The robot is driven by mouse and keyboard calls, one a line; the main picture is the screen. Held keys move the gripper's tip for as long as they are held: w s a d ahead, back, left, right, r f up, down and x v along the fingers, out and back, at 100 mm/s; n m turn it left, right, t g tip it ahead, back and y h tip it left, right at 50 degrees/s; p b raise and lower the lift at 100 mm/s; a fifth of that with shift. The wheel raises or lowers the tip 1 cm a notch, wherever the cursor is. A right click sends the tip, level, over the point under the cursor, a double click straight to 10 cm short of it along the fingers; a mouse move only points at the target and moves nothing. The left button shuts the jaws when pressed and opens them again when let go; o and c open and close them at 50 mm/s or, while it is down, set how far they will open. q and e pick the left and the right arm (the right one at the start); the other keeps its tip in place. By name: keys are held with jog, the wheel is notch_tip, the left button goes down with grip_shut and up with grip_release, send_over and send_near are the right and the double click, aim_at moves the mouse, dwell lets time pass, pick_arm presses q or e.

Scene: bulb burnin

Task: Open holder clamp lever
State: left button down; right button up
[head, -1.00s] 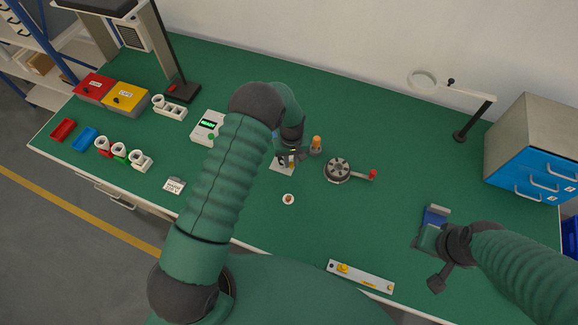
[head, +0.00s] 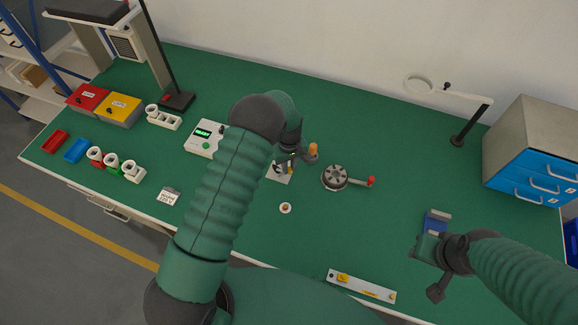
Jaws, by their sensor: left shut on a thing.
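The holder (head: 280,177) has a pale base plate on the green bench, just right of my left forearm. My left gripper (head: 289,165) points down at it and is shut, seemingly on the clamp lever; its fingers and the lever are small and partly hidden by the wrist. An orange-tipped grey piece (head: 313,150) stands right beside the gripper; I cannot tell whether it belongs to the holder. My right gripper (head: 428,249) is low over the bench at the right, by a blue block (head: 436,222); its jaw opening is unclear.
A round dark device with a red-knobbed arm (head: 335,177) lies right of the holder. A small round white piece (head: 285,208) lies in front. A button strip (head: 361,287) is at the front edge.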

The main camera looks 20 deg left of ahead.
pick_arm(q)
jog(key=c, duration=1.3)
grip_release()
jog(key=shift+d, duration=0.1)
notch_tip(320, 180, up, 17)
jog(key=b, duration=0.3)
jog(key=shift+w+f, duration=0.1)
jog(key=shift+f, duration=0.05)
jog(key=s+d+m+t, duration=0.1)
jog(key=s+m, duration=0.2)
jog(key=s, duration=0.4)
jog(key=s+d+m+b, duration=0.1)
jog(key=s+m, duration=0.2)
jog(key=s, duration=0.4)
jog(key=s+d+f+m+t, duration=0.1)
jog(key=s+m, duration=0.2)
jog(key=s, duration=0.3)
jog(key=shift+s+d+m+t+b, duration=0.15)
jog(key=shift+s+m+t+b, duration=0.15)
jog(key=shift+s+m+b, duration=0.1)
